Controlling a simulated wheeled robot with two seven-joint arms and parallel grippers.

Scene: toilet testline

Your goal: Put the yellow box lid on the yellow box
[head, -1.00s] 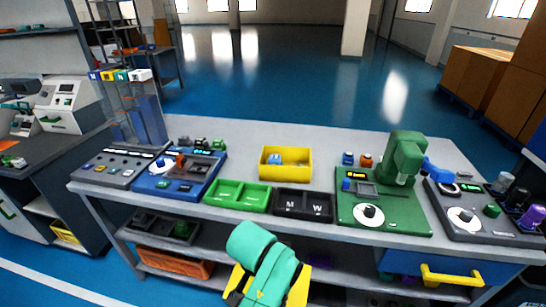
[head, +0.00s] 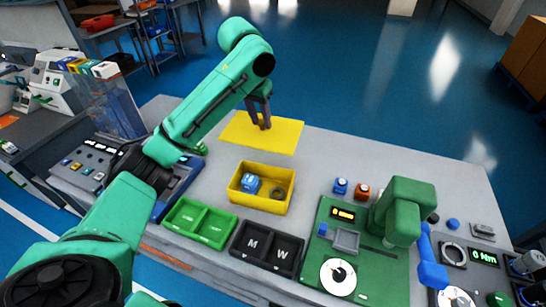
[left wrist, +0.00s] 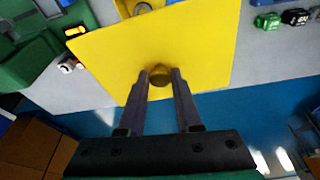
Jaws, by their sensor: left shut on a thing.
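The yellow box (head: 244,197) stands open on the table, with a blue part (head: 250,182) and a dark round part (head: 278,192) inside. The yellow box lid (head: 285,136) is a flat plate beyond the box, over the table's back edge. My left gripper (head: 265,125) is shut on the small knob in the lid's middle. In the left wrist view the lid (left wrist: 205,45) spreads out past the fingers (left wrist: 160,75), covering most of the yellow box (left wrist: 122,8). How high the lid is above the table is hard to tell. My right gripper is out of view.
Green bins (head: 187,221) and black bins (head: 247,241) marked M and W stand in front of the box. A green machine (head: 402,212) stands to the right. Blue (head: 340,187) and orange (head: 362,191) small parts lie between box and machine.

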